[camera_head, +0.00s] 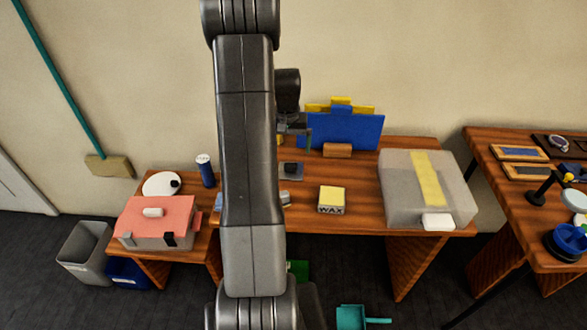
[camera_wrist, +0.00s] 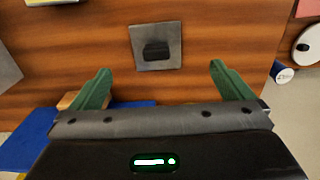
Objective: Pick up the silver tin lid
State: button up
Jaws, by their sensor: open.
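A flat square grey plate with a dark block-shaped knob, apparently the silver tin lid (camera_wrist: 155,45), lies on the brown wooden desk. In the head view the lid (camera_head: 291,171) is just right of my arm and partly hidden by it. My gripper (camera_wrist: 162,82) has two green fingers spread wide with nothing between them. In the wrist view the lid is beyond the fingertips, roughly centred between them, and apart from them.
A yellow-topped WAX box (camera_head: 331,200) and a large grey box (camera_head: 400,190) stand to the right. A blue board (camera_head: 345,132) with a brown block (camera_head: 337,151) is at the back. A blue cylinder (camera_head: 205,171) and white disc (camera_head: 158,185) are left. Bare wood surrounds the lid.

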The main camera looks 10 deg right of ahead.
aim_at(291, 165)
notch_tip(291, 165, down, 5)
jog(key=shift+r, duration=0.2)
jog(key=shift+w+d+f+p, duration=0.15)
jog(key=shift+f+p, duration=0.1)
jog(key=shift+f, duration=0.6)
jog(key=shift+d+f+p, duration=0.15)
jog(key=shift+f+p, duration=0.1)
jog(key=shift+f, duration=0.65)
jog(key=shift+w+d+f+p, duration=0.15)
jog(key=shift+f+p, duration=0.1)
jog(key=shift+f, duration=0.6)
jog(key=c, duration=1)
jog(key=shift+c, duration=0.2)
jog(key=shift+r, duration=0.15)
